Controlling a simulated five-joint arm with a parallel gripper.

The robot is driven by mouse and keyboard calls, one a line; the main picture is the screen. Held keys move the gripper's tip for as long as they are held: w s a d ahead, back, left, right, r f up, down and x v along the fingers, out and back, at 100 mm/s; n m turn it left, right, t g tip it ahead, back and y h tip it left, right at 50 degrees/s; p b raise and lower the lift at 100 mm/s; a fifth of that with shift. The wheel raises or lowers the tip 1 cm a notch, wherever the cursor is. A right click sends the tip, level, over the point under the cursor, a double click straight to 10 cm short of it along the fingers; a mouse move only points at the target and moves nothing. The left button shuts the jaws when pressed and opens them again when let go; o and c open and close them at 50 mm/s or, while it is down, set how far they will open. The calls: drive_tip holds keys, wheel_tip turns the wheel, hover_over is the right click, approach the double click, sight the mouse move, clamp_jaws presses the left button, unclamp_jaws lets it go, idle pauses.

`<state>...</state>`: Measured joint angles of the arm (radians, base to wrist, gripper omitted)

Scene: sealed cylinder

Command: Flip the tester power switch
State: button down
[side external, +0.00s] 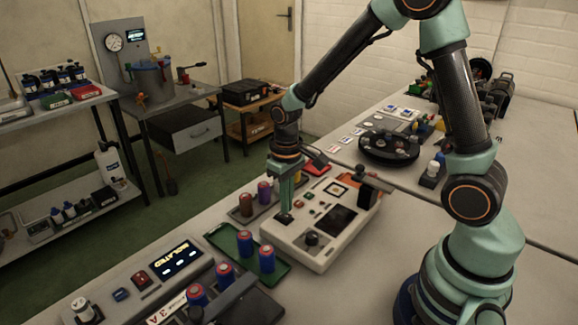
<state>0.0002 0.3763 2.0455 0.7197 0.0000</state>
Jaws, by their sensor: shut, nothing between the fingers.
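A white tester-like box (322,262) sits on the bench in the middle of the side external view. Its top has a dark screen (336,220), a black knob (312,239) and small red and green buttons (309,196). My gripper (285,216) points down, shut and empty, with its tips at the left part of the box's top, close to or touching it. The tips hide what lies under them, so I cannot tell whether a switch is there. A grey unit (210,278) at the lower left has a lit display and a red rocker switch (143,280).
A green tray (222,238) holding blue-and-red cylinders (267,259) lies just left of the box. Dark red and purple cylinders (246,205) stand behind the tray. A black clamp-like part (374,183) stands at the box's right end. A round dark fixture (388,148) is farther back.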

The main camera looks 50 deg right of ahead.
drive_tip(key=shift+f, duration=0.9)
idle(0.7)
drive_tip(key=shift+r, duration=3.5)
wheel_tip(320, 180, up, 7)
drive_tip(key=t, duration=0.2)
hover_over(287, 217)
drive_tip(key=s, duration=0.3)
drive_tip(key=s+r+t, duration=0.3)
drive_tip(key=s+r, duration=0.2)
drive_tip(key=r, duration=0.1)
drive_tip(key=shift+s+t, duration=0.3)
drive_tip(key=shift+s, duration=0.05)
